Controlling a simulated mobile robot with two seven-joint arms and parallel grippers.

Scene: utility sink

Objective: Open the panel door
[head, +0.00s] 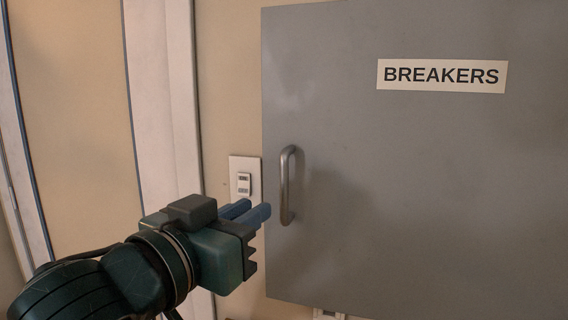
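The grey panel door (420,190) fills the right side of the head view and looks closed, with a "BREAKERS" label (442,76) on its upper part. A vertical metal handle (286,185) is fixed near its left edge. My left gripper (258,210) is just left of the handle's lower end, its blue fingers pointing toward it. The fingers appear close together, and I cannot tell how far apart they are. I see nothing held, and the fingertips look apart from the handle. My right gripper is not in view.
A pale vertical trim (165,100) runs further left. Part of another white plate (328,314) shows below the door. The space before the door is clear.

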